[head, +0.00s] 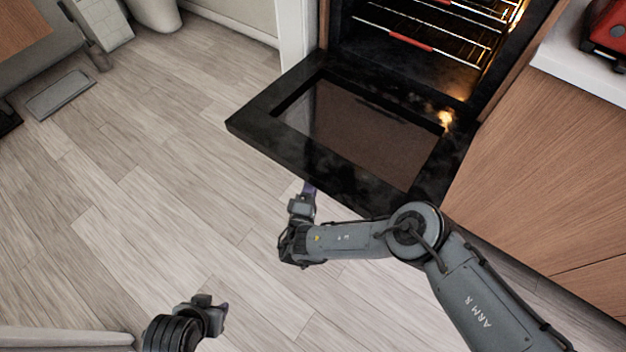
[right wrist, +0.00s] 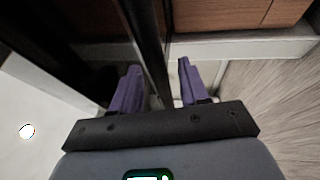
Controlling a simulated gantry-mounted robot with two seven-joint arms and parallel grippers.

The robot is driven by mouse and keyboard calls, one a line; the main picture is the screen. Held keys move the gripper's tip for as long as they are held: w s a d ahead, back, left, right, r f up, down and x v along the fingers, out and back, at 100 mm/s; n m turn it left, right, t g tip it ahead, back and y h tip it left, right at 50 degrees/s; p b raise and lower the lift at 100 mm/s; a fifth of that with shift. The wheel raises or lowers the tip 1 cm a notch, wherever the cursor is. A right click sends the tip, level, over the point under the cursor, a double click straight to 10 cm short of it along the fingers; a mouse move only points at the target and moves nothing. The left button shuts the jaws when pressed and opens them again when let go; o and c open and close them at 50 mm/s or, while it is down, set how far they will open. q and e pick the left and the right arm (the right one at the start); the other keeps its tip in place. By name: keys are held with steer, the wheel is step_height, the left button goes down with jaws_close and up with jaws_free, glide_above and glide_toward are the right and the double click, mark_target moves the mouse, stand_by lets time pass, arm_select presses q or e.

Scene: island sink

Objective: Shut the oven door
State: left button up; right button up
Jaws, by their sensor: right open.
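The black oven door (head: 290,125) hangs open and lowered in front of the lit oven (head: 400,55), with its dark glass panel facing up. My right gripper (head: 309,188) is at the door's outer edge, partly under it in the head view. In the right wrist view my right gripper (right wrist: 157,85) has its two purple fingers apart. The dark door edge (right wrist: 148,45) runs between and beyond them; I cannot tell whether they touch it. My left gripper (head: 222,312) is low in the head view, away from the door, and its fingers are too small and turned to judge.
Oven racks (head: 425,35) with red front strips sit inside the oven. Wooden cabinets (head: 540,170) flank the door on the right, and a red appliance (head: 606,35) stands on the white counter (head: 575,60) above.

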steer(key=shift+w+d+r, duration=0.1)
steer(key=shift+w+d, duration=0.1)
steer(key=shift+w, duration=0.35)
steer(key=shift+c, duration=0.3)
jaws_close()
